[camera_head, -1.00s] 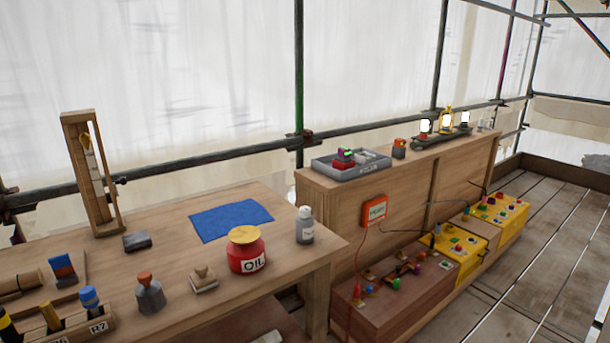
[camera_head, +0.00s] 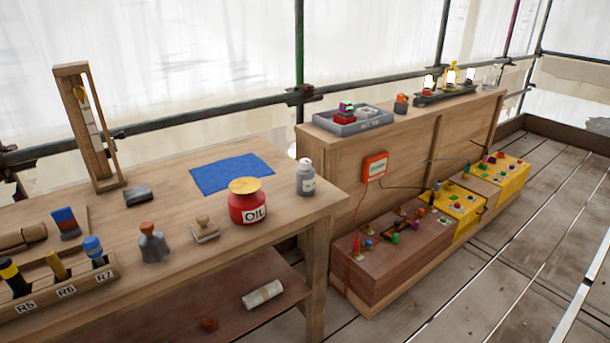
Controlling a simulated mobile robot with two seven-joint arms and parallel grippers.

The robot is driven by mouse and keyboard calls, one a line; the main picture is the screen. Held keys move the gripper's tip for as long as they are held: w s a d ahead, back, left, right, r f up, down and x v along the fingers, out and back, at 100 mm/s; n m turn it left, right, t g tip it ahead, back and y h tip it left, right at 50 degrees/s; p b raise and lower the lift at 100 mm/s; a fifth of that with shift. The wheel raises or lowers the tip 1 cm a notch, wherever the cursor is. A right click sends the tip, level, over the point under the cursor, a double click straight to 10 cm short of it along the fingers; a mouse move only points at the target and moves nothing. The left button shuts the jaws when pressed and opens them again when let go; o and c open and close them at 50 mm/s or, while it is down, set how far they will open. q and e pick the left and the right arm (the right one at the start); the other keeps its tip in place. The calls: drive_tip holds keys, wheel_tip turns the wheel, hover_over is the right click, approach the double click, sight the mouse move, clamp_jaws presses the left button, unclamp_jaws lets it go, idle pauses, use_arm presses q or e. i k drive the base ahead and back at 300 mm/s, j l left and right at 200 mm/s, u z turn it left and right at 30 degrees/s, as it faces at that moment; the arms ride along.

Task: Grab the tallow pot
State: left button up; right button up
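Nothing in view carries a readable tallow label, so I cannot tell which thing is the tallow pot. A red pot (camera_head: 247,207) with a yellow top and the word OIL stands upright on the near wooden workbench (camera_head: 297,223). A small orange and dark container (camera_head: 401,104) stands on the long cabinet, too small to identify. Neither of my grippers shows in the head view.
On the bench are a grey bottle (camera_head: 306,178), blue cloth (camera_head: 231,173), grey orange-topped weight (camera_head: 152,243) and labelled tool rack (camera_head: 68,291). The lower shelf holds a pale roll (camera_head: 262,294). Boxes with colored knobs (camera_head: 398,241) line the cabinet's foot. The plank floor (camera_head: 480,270) at right is mostly clear.

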sight(305, 180)
drive_tip(key=i+l+u, duration=0.1)
drive_tip(key=u, duration=0.25)
drive_tip(key=l+u, duration=0.1)
drive_tip(key=u, duration=0.2)
drive_tip(key=i+l+u, duration=0.2)
drive_tip(key=l, duration=0.15)
drive_tip(key=l+u, duration=0.25)
drive_tip(key=l, duration=0.15)
drive_tip(key=i+l, duration=0.1)
drive_tip(key=l, duration=0.3)
drive_tip(key=i+l+u, duration=0.1)
drive_tip(key=l, duration=0.25)
drive_tip(key=i+l, duration=0.1)
drive_tip(key=l, duration=0.3)
drive_tip(key=i+l, duration=0.1)
drive_tip(key=l, duration=0.3)
drive_tip(key=u, duration=0.05)
